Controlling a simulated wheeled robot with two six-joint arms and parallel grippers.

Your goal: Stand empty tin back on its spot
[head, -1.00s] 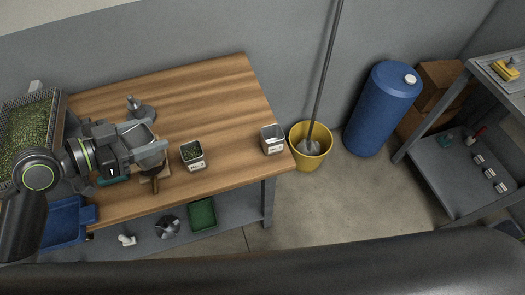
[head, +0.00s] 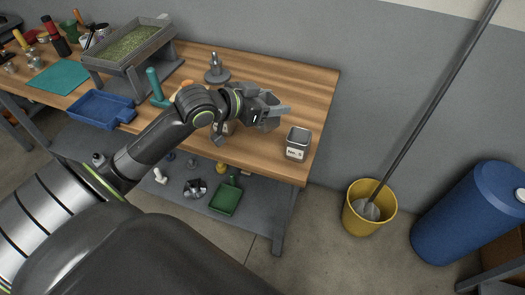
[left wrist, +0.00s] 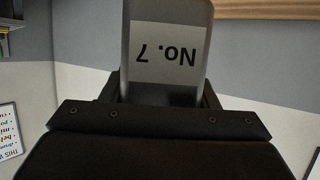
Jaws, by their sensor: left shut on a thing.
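A grey metal tin with a white "No. 7" label (left wrist: 165,50) is held between the fingers of my left gripper (left wrist: 163,92). The label reads upside down in the left wrist view. In the head view my left gripper (head: 268,112) is over the right part of the wooden bench (head: 308,88), and the held tin is hard to make out there. A second square grey tin (head: 298,144) with a white label stands upright near the bench's right front corner, and looks empty. My right gripper is not in view.
A tray of green beans (head: 128,45) stands on a raised frame, with a blue tray (head: 102,110) in front. A grey stand (head: 216,68) is at the back.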

